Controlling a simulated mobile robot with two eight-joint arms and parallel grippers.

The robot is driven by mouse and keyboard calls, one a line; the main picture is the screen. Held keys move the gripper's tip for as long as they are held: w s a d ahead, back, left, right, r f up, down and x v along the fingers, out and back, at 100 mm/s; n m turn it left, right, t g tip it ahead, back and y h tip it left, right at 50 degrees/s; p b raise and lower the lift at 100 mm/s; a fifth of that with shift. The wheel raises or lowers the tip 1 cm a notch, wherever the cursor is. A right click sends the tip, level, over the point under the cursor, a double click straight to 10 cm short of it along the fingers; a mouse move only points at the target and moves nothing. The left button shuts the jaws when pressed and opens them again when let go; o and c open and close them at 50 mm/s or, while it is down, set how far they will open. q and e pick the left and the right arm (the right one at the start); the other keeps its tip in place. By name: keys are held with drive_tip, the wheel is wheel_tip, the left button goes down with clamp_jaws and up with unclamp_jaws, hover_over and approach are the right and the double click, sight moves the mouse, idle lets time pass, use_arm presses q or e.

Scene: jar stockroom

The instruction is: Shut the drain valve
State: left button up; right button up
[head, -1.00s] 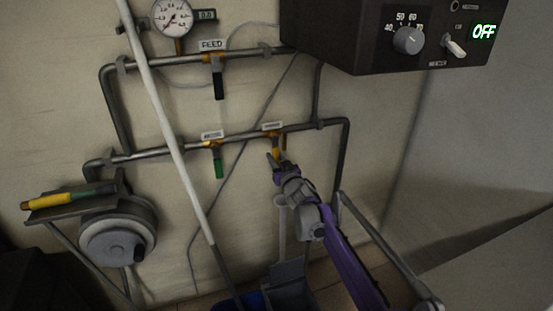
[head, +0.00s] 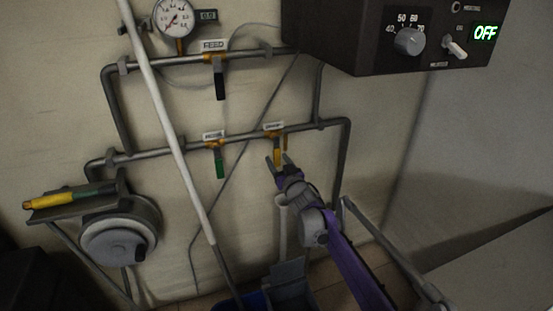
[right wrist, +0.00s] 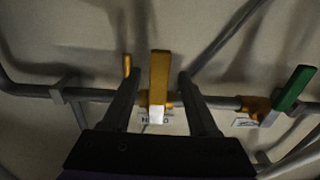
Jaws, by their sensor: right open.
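A yellow valve lever (head: 277,153) hangs down from the lower pipe, across it; the small tag above it (head: 273,127) is too blurred to read. My right gripper (head: 277,161) is open just below and in front of this lever. In the right wrist view the yellow lever (right wrist: 160,75) stands between the two spread fingers (right wrist: 156,88), with a gap on each side. A green lever (head: 220,163) hangs from the same pipe to the left, its tag also unreadable. I cannot tell from the tags which is the drain valve. My left gripper is not in view.
A black lever (head: 220,86) tagged FEED hangs from the upper pipe, below a gauge (head: 174,18). A dark control box (head: 350,40) reading OFF juts out at upper right. A pale pole (head: 168,110) crosses the pipes at left. A blue bin (head: 256,301) stands below.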

drive_tip(key=v, duration=0.9)
drive_tip(key=shift+p, duration=0.4)
drive_tip(key=shift+s, duration=0.1)
